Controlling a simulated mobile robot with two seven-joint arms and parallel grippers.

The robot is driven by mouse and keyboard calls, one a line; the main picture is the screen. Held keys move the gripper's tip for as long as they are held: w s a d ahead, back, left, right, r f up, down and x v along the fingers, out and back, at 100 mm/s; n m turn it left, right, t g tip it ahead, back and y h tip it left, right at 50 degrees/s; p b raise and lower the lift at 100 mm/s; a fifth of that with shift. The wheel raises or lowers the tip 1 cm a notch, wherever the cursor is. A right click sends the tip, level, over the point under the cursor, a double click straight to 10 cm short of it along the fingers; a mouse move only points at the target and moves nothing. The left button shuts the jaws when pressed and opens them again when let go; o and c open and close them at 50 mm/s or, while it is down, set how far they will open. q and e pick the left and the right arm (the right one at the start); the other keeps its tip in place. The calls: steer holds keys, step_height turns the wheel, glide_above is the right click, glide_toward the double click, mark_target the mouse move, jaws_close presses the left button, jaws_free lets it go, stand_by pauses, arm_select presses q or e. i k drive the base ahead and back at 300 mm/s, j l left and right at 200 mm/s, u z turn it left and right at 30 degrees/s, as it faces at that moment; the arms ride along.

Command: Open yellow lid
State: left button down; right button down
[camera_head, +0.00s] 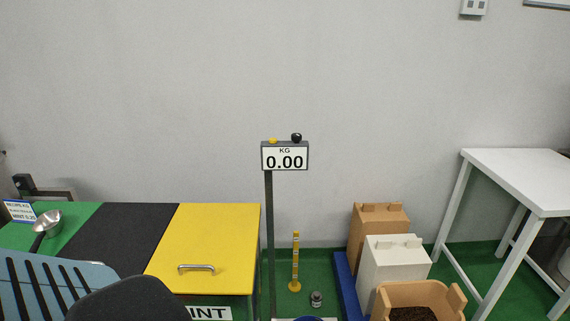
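The yellow lid (217,235) lies flat and closed on the right end of the bench at lower left in the head view. A silver bar handle (196,268) sits near its front edge. A black panel (120,235) borders the lid on its left. Neither of my grippers can be made out in this view. Nothing is seen touching the lid or its handle.
A metal scoop (47,224) rests on the green surface at far left. A scale display (285,156) reading 0.00 stands on a post just right of the lid. Boxes (379,229) and an open crate (456,299) stand at lower right, beside a white table (520,175).

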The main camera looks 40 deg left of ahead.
mark_target(205, 248)
steer(key=j+u, duration=0.15)
steer(key=u, duration=1.65)
steer(key=i+l, duration=0.05)
steer(key=l, duration=0.05)
